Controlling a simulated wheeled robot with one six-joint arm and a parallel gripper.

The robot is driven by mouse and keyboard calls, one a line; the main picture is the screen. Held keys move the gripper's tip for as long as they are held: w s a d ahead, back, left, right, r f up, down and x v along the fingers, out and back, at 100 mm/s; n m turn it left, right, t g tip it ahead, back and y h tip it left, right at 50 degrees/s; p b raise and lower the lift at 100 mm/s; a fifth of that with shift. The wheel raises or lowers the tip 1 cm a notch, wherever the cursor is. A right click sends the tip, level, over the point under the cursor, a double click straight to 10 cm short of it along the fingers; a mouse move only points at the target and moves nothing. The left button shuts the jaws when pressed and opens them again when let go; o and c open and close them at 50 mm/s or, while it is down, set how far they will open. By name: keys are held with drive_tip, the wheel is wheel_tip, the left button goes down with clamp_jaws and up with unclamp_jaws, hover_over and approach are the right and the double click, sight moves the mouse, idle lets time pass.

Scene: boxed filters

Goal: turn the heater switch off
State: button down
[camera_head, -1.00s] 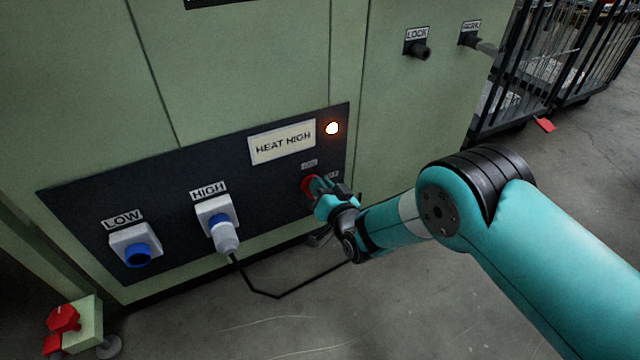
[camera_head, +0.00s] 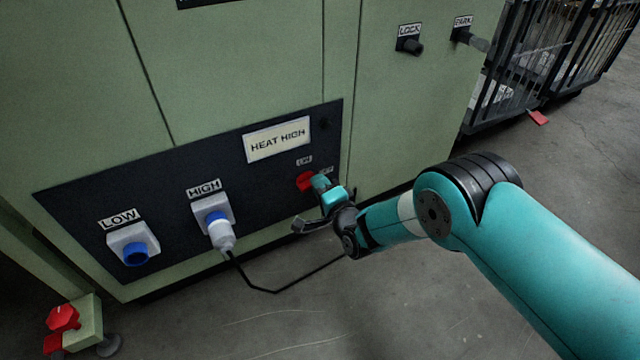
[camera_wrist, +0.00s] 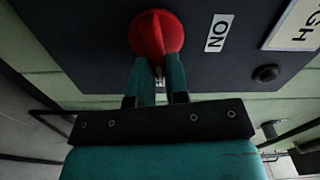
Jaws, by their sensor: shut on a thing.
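The red heater switch (camera_head: 305,181) sits on the dark panel (camera_head: 90,200), under the ON label. The wrist view shows the red knob (camera_wrist: 156,36) with the ON label (camera_wrist: 219,33) to its right. My gripper (camera_head: 318,182) is at the switch, its two teal fingers (camera_wrist: 158,76) shut on the knob's handle. The fingers hide part of the knob and, in the head view, part of the OFF label. The indicator lamp (camera_head: 323,125) at the panel's upper right is dark; it also shows dark in the wrist view (camera_wrist: 265,74).
The HEAT HIGH sign (camera_head: 278,139) is left of the lamp. A plug sits in the HIGH socket (camera_head: 214,213), its black cable (camera_head: 275,291) running on the floor below my arm. The LOW socket (camera_head: 133,243) is empty. LOCK (camera_head: 409,45) and PARK (camera_head: 470,38) fittings stick out above.

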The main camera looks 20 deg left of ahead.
drive_tip(key=shift+f+m, duration=0.15)
drive_tip(key=shift+m, duration=0.75)
drive_tip(key=c, duration=1.1)
unclamp_jaws()
drive_tip(key=shift+p+v, duration=8.75)
drive_tip(key=shift+p, duration=0.2)
